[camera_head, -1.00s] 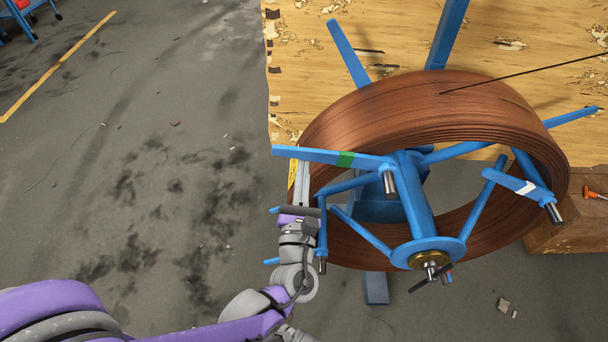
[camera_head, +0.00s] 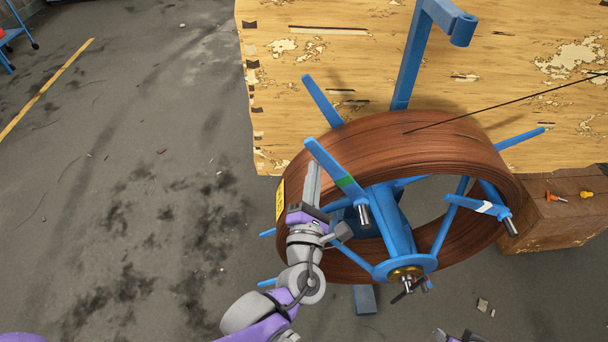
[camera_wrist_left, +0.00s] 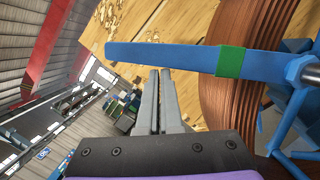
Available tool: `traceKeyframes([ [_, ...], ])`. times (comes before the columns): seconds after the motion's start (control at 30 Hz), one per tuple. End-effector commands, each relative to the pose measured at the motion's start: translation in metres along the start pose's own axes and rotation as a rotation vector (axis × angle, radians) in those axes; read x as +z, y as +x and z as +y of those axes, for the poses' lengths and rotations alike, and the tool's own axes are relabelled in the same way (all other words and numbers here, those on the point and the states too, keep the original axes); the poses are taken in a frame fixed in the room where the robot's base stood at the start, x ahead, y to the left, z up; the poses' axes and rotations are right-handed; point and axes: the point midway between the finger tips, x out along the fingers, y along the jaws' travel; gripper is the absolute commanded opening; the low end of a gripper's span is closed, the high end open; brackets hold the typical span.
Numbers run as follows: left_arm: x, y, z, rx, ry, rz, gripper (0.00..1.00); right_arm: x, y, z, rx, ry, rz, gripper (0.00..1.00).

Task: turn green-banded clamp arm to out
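The green-banded clamp arm (camera_head: 328,163) is a blue bar on the front of the copper-coloured coil reel (camera_head: 400,150). It slants up and left from its pivot, across the coil's face; its green band also shows in the left wrist view (camera_wrist_left: 231,62). My left gripper (camera_head: 313,168) is just left of the bar, fingers pointing up. In the left wrist view its fingers (camera_wrist_left: 158,72) are close together with nothing seen between them, tips at the bar's lower edge. Whether they touch it I cannot tell. A grey part of my right arm shows at the bottom edge.
A worn wooden board (camera_head: 300,60) lies behind the reel. A wooden crate (camera_head: 555,215) with orange-handled tools stands at the right.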

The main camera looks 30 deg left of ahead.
Motion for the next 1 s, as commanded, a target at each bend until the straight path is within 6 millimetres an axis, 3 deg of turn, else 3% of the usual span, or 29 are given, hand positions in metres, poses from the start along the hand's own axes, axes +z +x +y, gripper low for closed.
traceKeyframes([
  [0.3, 0.013, 0.004, -0.001, 0.0, 0.0, -0.002, 0.0, -0.005, -0.006, 0.0, 0.0, 0.0, 0.005, 0.45],
  [1.0, 0.016, 0.005, -0.003, -0.003, -0.001, -0.007, 0.0, -0.005, -0.005, 0.0, 0.0, 0.0, 0.004, 0.45],
])
